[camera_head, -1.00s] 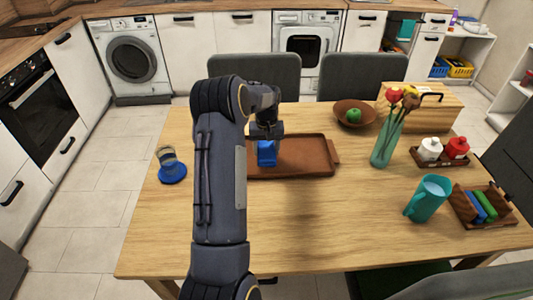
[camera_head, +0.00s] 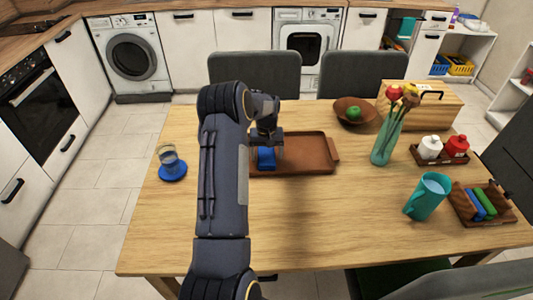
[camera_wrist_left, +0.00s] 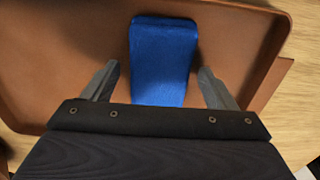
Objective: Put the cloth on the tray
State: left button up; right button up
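A blue folded cloth (camera_head: 266,158) lies on the brown tray (camera_head: 312,155), near the tray's left part in the head view. The left wrist view shows the cloth (camera_wrist_left: 163,60) on the tray's surface (camera_wrist_left: 70,55). My left gripper (camera_head: 266,144) is just above the cloth. In the wrist view its two fingers (camera_wrist_left: 158,85) are spread wide, one on each side of the cloth with a gap to both. My arm hides the tray's left end in the head view. My right gripper does not show.
A wooden bowl with a green apple (camera_head: 353,113) stands behind the tray. The front middle of the table is clear.

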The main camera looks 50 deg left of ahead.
aim_at(267, 155)
pick_arm(q)
jog(key=shift+r, duration=0.1)
notch_tip(267, 155, up, 12)
jog(key=s+d+r+m+t, duration=0.2)
jog(key=s+d+r, duration=0.2)
jog(key=d+r, duration=0.55)
jog(key=s+d+r+m+t+h, duration=0.2)
jog(key=s+d+r, duration=0.1)
jog(key=s+d, duration=0.55)
jog(key=s+d+f+m+t+h, duration=0.1)
jog(key=s+d+f+m, duration=0.3)
jog(key=s+d, duration=0.9)
jog(key=shift+d+f+t+h, duration=0.15)
jog(key=shift+d+t+h, duration=0.2)
jog(key=shift+d, duration=0.75)
